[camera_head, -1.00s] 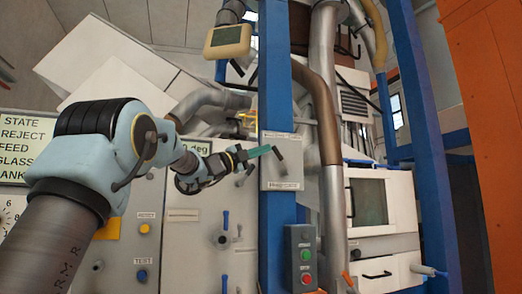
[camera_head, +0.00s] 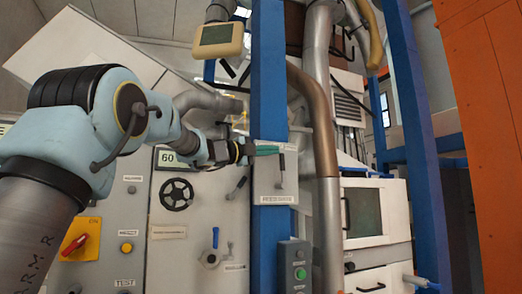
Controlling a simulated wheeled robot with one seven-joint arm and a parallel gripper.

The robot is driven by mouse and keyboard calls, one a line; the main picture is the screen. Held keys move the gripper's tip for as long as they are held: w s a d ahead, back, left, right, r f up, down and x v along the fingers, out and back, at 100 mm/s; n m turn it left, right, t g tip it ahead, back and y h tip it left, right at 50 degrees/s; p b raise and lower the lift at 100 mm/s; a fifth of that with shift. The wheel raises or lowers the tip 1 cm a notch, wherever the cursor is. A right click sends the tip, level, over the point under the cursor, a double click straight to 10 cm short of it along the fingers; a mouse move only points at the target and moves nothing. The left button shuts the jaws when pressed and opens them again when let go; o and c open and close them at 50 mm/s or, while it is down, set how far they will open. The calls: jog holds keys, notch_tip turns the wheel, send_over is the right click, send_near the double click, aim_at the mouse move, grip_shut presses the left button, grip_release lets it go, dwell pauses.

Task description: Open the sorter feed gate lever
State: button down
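A grey box (camera_head: 266,190) with a printed label is mounted on the blue upright, and a dark lever (camera_head: 281,172) hangs down on its face. The label is too small to read surely, so I cannot tell whether this is the sorter feed gate lever. No held object shows.
Left of the box, a panel carries a black handwheel (camera_head: 177,194), a small dark lever (camera_head: 237,187) and a blue-handled valve (camera_head: 212,248). A yellow switch with a red handle (camera_head: 76,243) is further left. Below the box is a button station (camera_head: 293,266). A brown-grey pipe (camera_head: 327,150) stands right.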

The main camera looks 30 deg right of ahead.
jog(key=d, duration=0.1)
jog(key=d+p, duration=0.1)
jog(key=d, duration=0.1)
jog(key=d+r, duration=0.1)
jog(key=shift+s+d+p, duration=0.3)
jog(key=shift+p, duration=0.05)
jog(key=shift+s+d+f+p, duration=0.1)
jog(key=shift+d+f+p, duration=0.1)
jog(key=shift+d, duration=0.65)
jog(key=shift+s+d+f+p, duration=0.1)
jog(key=shift+d+p, duration=0.05)
jog(key=shift+d, duration=0.8)
